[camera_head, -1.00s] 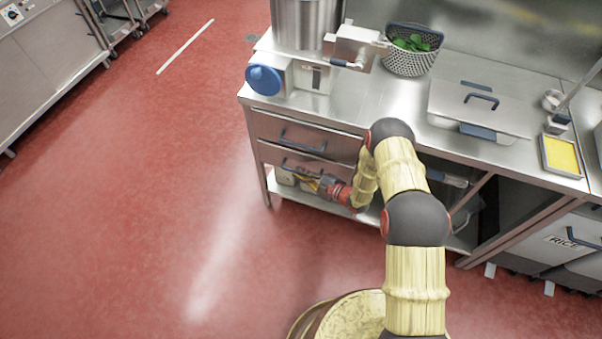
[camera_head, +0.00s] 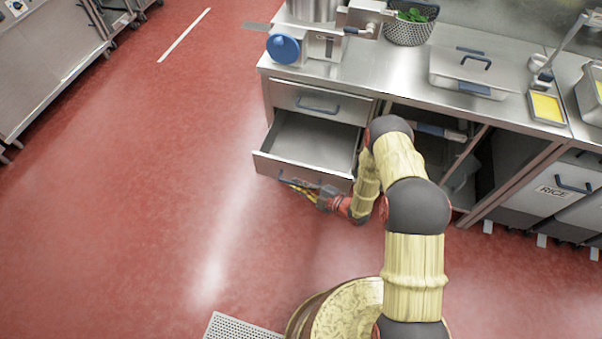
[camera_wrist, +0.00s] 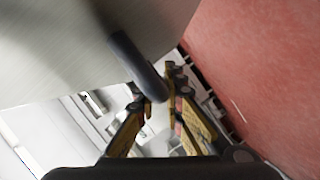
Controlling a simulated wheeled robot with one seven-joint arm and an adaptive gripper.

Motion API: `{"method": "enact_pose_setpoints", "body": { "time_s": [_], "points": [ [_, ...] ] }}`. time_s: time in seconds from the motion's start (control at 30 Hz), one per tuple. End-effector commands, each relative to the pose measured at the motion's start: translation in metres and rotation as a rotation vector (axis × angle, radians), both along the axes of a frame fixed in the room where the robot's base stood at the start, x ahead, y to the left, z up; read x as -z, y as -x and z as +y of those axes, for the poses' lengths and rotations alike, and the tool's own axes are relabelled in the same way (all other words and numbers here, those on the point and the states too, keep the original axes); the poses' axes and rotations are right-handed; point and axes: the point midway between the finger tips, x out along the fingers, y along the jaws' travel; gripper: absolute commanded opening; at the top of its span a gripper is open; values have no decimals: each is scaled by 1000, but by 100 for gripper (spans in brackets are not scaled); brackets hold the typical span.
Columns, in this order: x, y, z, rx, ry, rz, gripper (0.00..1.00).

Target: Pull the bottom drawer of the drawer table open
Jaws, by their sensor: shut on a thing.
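The bottom drawer (camera_head: 310,143) of the drawer table (camera_head: 398,72) stands pulled out in the head view, and its bare, empty inside shows. The drawer above it (camera_head: 322,102) is closed. My gripper (camera_head: 290,184) is at the front of the open drawer, low down by its handle. In the wrist view my gripper (camera_wrist: 163,92) is shut on the dark bar handle (camera_wrist: 138,66) of the drawer, with the grey drawer front beside it. In the head view the handle is mostly hidden by my gripper.
A machine with a blue knob (camera_head: 283,48), a perforated basket with greens (camera_head: 410,30), a lidded pan (camera_head: 470,72) and a yellow tray (camera_head: 546,107) stand on top. A RICE bin (camera_head: 553,190) is at right. The red floor at left is clear.

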Motion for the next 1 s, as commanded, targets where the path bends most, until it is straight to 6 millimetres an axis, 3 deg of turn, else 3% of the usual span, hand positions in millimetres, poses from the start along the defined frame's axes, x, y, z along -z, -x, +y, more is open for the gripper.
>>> {"method": "enact_pose_setpoints", "body": {
  "time_s": [0.03,0.2,0.4,0.9,0.93,1.0],
  "points": [
    [-1,14,5,-1,-1,6,0],
    [-1,48,17,0,0,5,0],
    [0,71,25,1,0,2,0],
    [1,78,28,2,0,1,0],
    [1,78,28,2,0,1,11],
    [1,78,28,2,0,1,15]
  ]
}}
